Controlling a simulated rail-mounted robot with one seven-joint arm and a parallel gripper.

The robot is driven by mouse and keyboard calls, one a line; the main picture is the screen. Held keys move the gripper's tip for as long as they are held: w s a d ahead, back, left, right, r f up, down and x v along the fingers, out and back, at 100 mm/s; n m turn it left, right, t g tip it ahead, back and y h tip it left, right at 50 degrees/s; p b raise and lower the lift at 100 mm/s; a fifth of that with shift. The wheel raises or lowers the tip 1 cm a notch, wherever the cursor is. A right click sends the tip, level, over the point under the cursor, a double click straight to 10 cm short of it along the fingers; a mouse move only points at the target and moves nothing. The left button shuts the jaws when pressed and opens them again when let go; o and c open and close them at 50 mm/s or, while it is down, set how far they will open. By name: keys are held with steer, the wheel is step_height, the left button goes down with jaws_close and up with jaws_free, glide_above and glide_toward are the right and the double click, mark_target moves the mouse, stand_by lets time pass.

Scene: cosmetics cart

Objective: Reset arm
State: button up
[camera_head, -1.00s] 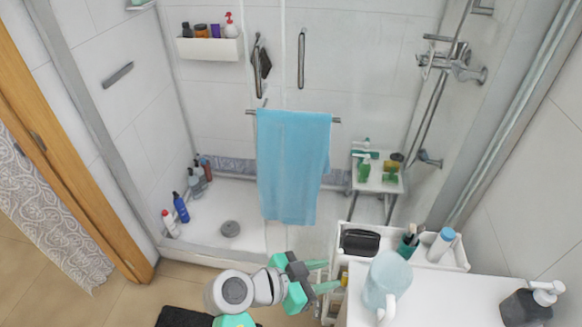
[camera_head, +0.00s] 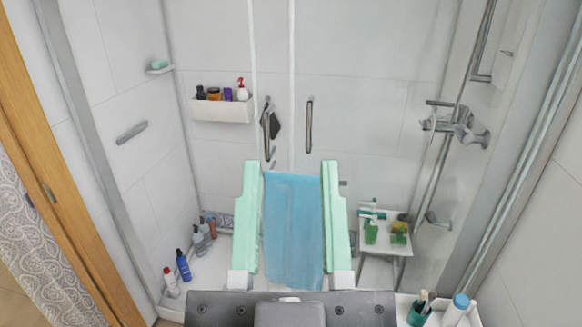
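My gripper (camera_head: 291,170) is raised large in the lower middle of the head view. Its two pale green fingers stand upright and wide apart. Nothing is held between them. The blue towel (camera_head: 292,225) hangs on the shower door behind and shows through the gap between the fingers. The dark gripper body hides the lower part of the scene.
The cart's top tray (camera_head: 405,305) shows at the lower right with a brush cup (camera_head: 420,312) and a blue-capped bottle (camera_head: 456,308). A white shelf with bottles (camera_head: 222,110) is on the shower wall. A small stool (camera_head: 384,240) stands inside. The wooden door frame (camera_head: 45,165) is at the left.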

step_height(320, 180, up, 19)
steer(key=p, duration=1.8)
steer(key=shift+r, duration=0.15)
steer(key=shift+a, duration=0.1)
